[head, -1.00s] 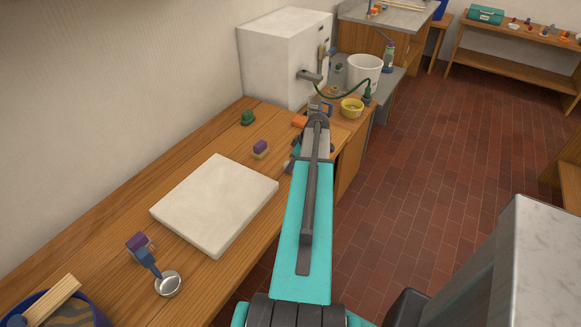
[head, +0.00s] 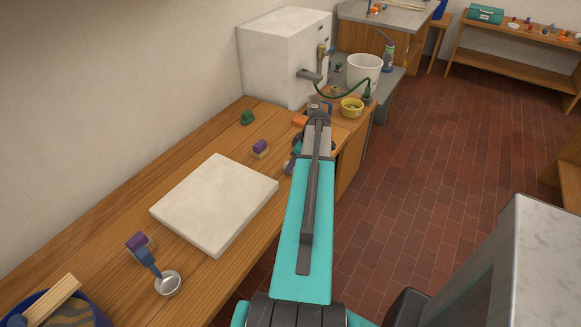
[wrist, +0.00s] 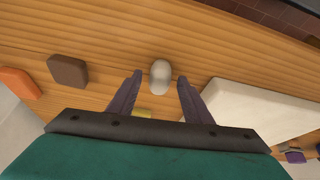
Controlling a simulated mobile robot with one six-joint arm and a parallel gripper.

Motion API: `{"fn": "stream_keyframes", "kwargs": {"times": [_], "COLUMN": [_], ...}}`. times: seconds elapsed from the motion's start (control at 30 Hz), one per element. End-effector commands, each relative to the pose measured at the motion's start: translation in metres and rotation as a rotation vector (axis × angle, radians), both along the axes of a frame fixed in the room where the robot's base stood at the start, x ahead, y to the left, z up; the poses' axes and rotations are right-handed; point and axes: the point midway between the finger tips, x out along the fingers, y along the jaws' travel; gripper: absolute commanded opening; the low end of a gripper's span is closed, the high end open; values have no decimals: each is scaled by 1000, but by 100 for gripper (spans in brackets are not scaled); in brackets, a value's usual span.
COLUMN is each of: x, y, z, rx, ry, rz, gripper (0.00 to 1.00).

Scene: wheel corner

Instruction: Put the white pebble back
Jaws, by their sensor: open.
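A pale, rounded pebble (wrist: 160,77) sits on the wooden bench in the wrist view. My gripper (wrist: 160,82) is open, with one dark finger on each side of the pebble. Gaps show between the fingers and the pebble, and nothing is held. I cannot tell how high the fingertips are above the wood.
A white slab (head: 214,204) lies on the bench, also close right of the gripper in the wrist view (wrist: 255,103). A brown block (wrist: 68,70) and an orange block (wrist: 19,83) lie to the left. A purple-topped block (head: 260,149) stands behind the slab.

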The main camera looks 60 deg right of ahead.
Motion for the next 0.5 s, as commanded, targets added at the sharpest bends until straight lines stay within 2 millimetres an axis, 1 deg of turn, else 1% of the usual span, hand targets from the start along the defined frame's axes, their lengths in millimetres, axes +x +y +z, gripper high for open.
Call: {"fn": "stream_keyframes", "kwargs": {"times": [0.37,0.5], "x": [-17,-23], "y": [-2,-3], "z": [35,52], "rx": [-3,-3], "ry": [0,-1], "rz": [-1,-1], "gripper": [45,45]}}
